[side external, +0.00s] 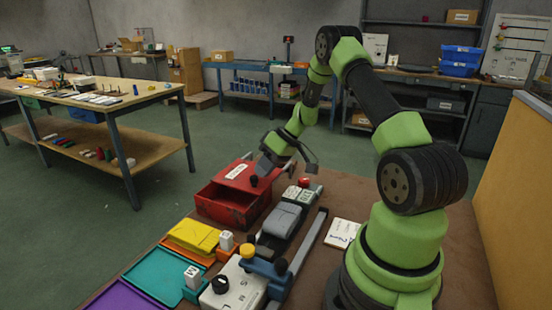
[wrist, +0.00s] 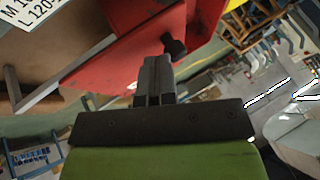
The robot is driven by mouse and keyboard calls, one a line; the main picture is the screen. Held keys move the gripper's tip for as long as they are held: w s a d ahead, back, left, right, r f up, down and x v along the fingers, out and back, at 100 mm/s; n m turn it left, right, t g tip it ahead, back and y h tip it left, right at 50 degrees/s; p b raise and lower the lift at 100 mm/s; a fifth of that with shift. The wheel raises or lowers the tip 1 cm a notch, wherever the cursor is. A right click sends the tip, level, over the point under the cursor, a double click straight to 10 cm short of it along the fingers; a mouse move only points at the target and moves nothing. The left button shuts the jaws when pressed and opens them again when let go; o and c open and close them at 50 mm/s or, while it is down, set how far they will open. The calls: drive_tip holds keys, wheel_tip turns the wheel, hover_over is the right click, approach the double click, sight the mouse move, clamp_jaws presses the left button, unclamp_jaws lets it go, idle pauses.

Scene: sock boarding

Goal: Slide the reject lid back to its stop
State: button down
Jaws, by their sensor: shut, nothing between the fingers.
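The reject box (side external: 228,209) is a red metal bin on the brown bench, left of my arm. Its red lid (side external: 258,173) bears a white label and a black knob (side external: 254,181). The lid covers the rear part, and a dark opening shows at the front. In the wrist view the red lid (wrist: 110,65) and the black knob (wrist: 174,46) show just beyond my fingers. My gripper (wrist: 154,60) is shut and empty, its fingertips beside the knob. I cannot tell whether they touch it. My gripper (side external: 262,166) is over the lid in the side view.
A grey sock form (side external: 281,219) and a red button (side external: 304,182) stand right of the box. Yellow (side external: 193,236), teal (side external: 158,275) and purple (side external: 118,298) trays lie in front. A white card (side external: 342,233) lies near my base.

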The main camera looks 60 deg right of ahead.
drive_tip(key=a, duration=0.7)
drive_tip(key=shift+s+a, duration=0.1)
drive_tip(key=shift+a, duration=0.25)
drive_tip(key=d, duration=0.1)
drive_tip(key=s+d, duration=0.1)
drive_tip(key=d, duration=0.1)
drive_tip(key=d+r, duration=0.1)
drive_tip(key=d, duration=0.1)
drive_tip(key=shift+s, duration=0.15)
drive_tip(key=v, duration=0.9)
drive_tip(key=s+a+r+g+h, duration=0.1)
drive_tip(key=s+a+r+h, duration=0.1)
drive_tip(key=a+r, duration=1.1)
drive_tip(key=s+a+r+m+t, duration=0.1)
drive_tip(key=s+a+m+t, duration=0.1)
drive_tip(key=s+a, duration=0.7)
drive_tip(key=shift+s+a+r+m+h, duration=0.3)
drive_tip(key=shift+a+m, duration=0.1)
drive_tip(key=shift+a, duration=0.15)
